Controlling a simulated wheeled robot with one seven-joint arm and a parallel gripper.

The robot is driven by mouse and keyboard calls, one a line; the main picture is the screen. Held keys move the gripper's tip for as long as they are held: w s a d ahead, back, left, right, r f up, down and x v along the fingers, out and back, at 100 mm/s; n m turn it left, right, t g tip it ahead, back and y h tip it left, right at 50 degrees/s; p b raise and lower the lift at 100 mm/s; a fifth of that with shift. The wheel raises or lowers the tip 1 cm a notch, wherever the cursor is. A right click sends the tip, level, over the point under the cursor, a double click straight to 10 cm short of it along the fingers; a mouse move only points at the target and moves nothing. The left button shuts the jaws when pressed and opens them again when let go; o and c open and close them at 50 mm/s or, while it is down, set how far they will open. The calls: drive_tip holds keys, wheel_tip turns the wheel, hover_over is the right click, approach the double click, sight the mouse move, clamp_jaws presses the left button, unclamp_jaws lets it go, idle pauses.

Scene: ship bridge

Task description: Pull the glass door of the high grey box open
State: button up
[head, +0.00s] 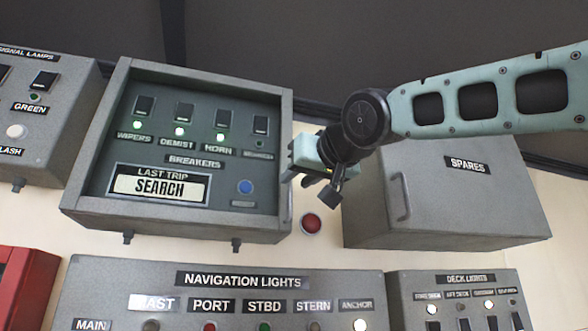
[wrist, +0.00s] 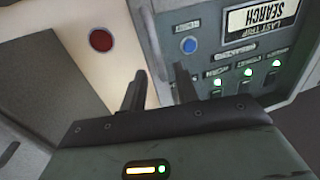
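The high grey box (head: 190,232) hangs on the wall left of centre in the head view. Its glass front appears shut, with breaker switches, a blue button and a "LAST TRIP SEARCH" plate visible through it. My gripper (head: 288,178) is at that right edge. In the wrist view, turned upside down, its two fingers (wrist: 160,76) are apart, on either side of the box's edge (wrist: 150,35). I see no handle between them and cannot tell whether they touch anything.
A grey SPARES box (head: 455,205) with a handle is close on the right, under my arm. A red button (head: 311,224) is on the wall between the boxes. The NAVIGATION LIGHTS panel (head: 240,262) and DECK LIGHTS panel (head: 450,292) lie below. A signal lamps box (head: 60,125) stands left.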

drive_tip(key=shift+p+x, duration=0.4)
drive_tip(key=shift+x, duration=0.85)
clamp_jaws()
drive_tip(key=shift+s, duration=0.1)
